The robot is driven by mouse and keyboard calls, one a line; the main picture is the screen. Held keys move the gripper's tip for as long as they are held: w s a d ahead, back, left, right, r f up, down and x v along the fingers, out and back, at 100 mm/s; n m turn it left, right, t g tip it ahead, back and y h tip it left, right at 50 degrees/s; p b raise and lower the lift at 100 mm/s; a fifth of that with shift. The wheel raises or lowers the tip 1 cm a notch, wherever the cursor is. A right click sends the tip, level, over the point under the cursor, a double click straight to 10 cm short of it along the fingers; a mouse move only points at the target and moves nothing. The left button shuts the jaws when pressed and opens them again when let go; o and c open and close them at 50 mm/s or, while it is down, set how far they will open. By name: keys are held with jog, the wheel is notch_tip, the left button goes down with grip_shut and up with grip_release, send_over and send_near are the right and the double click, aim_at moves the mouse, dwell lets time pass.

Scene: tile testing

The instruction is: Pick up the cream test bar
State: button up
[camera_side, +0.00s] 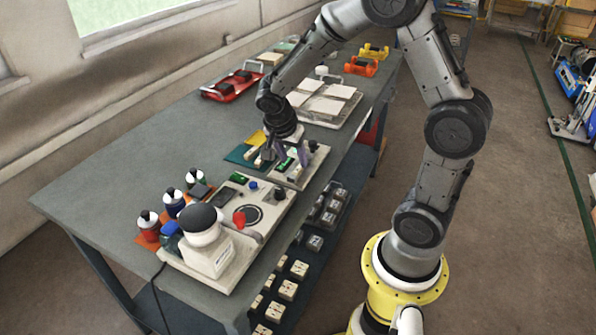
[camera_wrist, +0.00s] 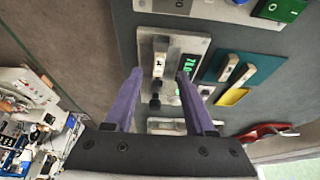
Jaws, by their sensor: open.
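My gripper (camera_wrist: 159,74) is open, its two purple fingers apart with nothing held between them. In the wrist view a pale bar (camera_wrist: 160,60) stands out on a small grey tester (camera_wrist: 186,44) with a green display, lined up between the fingertips. Two more pale bars lie to the right on a teal mat (camera_wrist: 217,66): one nearer (camera_wrist: 228,69) and one farther right (camera_wrist: 245,74). I cannot tell which is the cream test bar. In the side view my gripper (camera_side: 273,154) is low over the bench, between the teal mat (camera_side: 236,155) and the tester (camera_side: 313,160).
A tray of white tiles (camera_side: 327,105) and a red holder (camera_side: 232,86) are behind. The bench's left side is clear.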

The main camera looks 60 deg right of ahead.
aim_at(297, 170)
jog(key=x, duration=0.4)
jog(key=shift+f, duration=0.2)
grip_shut()
